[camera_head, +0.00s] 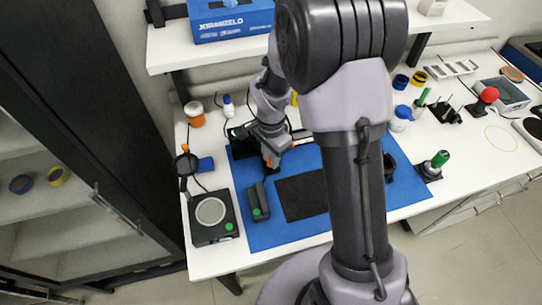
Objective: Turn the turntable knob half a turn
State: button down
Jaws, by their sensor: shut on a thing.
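My gripper (266,158) is at the back left of the blue mat (265,233), pointing down at a dark apparatus (243,147). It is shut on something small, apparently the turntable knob. The wrist and the steep view hide most of the knob and jaws, so the knob's angle cannot be told. A small orange part shows at the fingertips. The dark apparatus, seemingly the spectrometer with its turntable, is partly covered by my wrist.
A black device with a round grey plate (211,211) stands left of the mat. A dark block with a green button (260,202) and a black pad (299,196) are in front of my gripper.

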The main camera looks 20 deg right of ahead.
jog(key=n, duration=0.4)
jog(key=shift+n, duration=0.3)
jog(key=n+p, duration=0.1)
jog(key=n, duration=0.3)
jog(key=shift+n, duration=0.3)
jog(key=n+p, duration=0.1)
jog(key=n, duration=0.2)
jog(key=shift+n, duration=0.3)
jog(key=n+p, duration=0.1)
jog(key=n, duration=0.3)
jog(key=shift+r, duration=0.1)
jog(key=n+p, duration=0.1)
jog(key=n, duration=0.4)
jog(key=n+p, duration=0.1)
jog(key=n, duration=0.2)
jog(key=shift+n, duration=0.3)
jog(key=n+p, duration=0.1)
jog(key=n, duration=0.3)
jog(key=shift+n, duration=0.3)
jog(key=shift+n+p, duration=0.75)
jog(key=shift+n, duration=1.25)
